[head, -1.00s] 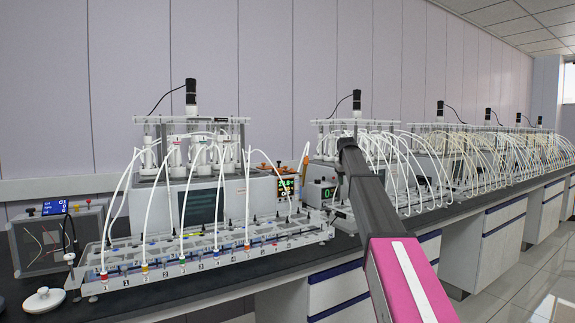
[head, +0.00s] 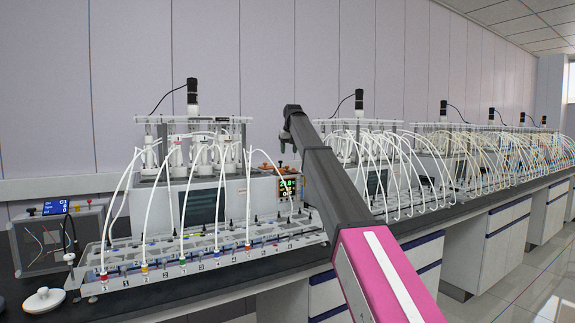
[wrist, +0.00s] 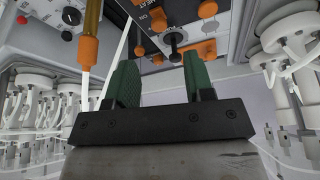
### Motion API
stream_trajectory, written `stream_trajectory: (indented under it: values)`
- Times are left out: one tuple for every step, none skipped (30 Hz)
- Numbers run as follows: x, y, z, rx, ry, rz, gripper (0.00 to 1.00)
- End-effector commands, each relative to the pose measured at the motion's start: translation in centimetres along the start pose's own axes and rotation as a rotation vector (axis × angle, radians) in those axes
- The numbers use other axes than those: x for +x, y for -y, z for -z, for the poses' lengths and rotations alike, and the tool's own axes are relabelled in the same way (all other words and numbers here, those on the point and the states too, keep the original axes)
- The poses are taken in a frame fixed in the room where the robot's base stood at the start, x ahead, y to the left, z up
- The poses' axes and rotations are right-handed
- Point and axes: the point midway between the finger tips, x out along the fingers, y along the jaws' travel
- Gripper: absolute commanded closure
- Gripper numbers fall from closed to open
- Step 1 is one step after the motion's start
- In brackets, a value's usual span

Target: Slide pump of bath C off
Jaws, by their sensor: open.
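My gripper (wrist: 158,76) has two green fingers, spread apart with nothing between them. In the wrist view a control panel (wrist: 205,22) lies beyond the fingers, seen upside down, with orange parts and printed labels that include HEAT and ON. A black toggle switch (wrist: 173,39) on it appears between the two fingers, apart from them. I cannot tell which switch belongs to the pump or which bath is C. In the head view my gripper (head: 284,146) hangs small and dark at the arm's end, above a lit display (head: 289,186) on the nearest bath unit.
A tube rack (head: 190,258) with white hoses and coloured caps stands in front of the nearest bath. More hoses (head: 400,165) and reactors line the bench to the right. In the wrist view an orange-ended rod (wrist: 90,40) and white reactor parts (wrist: 295,40) flank the gripper.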

Motion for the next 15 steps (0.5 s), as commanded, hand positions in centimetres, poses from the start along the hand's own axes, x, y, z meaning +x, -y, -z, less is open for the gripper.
stream_trajectory:
  values:
    - [1.0, 0.0, -0.1, 0.000, 0.002, 0.000, 0.52]
    - [1.6, 0.0, -0.1, 0.000, 0.002, 0.000, 0.52]
    - [2.3, 0.0, -0.1, 0.000, 0.002, 0.000, 0.52]
    - [2.8, 0.0, 0.0, 0.000, 0.001, 0.000, 0.52]
    - [3.3, 0.0, 0.0, 0.000, 0.001, 0.000, 0.52]
    - [4.1, 0.0, 0.0, 0.000, 0.002, 0.000, 0.52]
    - [4.7, 0.0, -0.1, 0.000, 0.002, 0.000, 0.52]
    - [5.2, 0.0, -0.1, 0.000, 0.002, 0.000, 0.52]
    - [5.7, 0.0, 0.0, 0.000, 0.001, 0.000, 0.52]
    - [6.1, 0.0, 0.0, 0.000, 0.001, 0.000, 0.52]
    - [6.5, 0.0, 0.0, 0.000, 0.001, 0.000, 0.52]
    - [6.8, 0.0, 0.0, 0.000, 0.001, 0.000, 0.52]
    - [7.1, 0.0, 0.0, 0.000, 0.001, 0.000, 0.52]
    - [7.3, 0.0, 0.0, 0.000, 0.001, 0.000, 0.52]
    - [7.5, 0.0, 0.0, 0.000, 0.001, 0.000, 0.52]
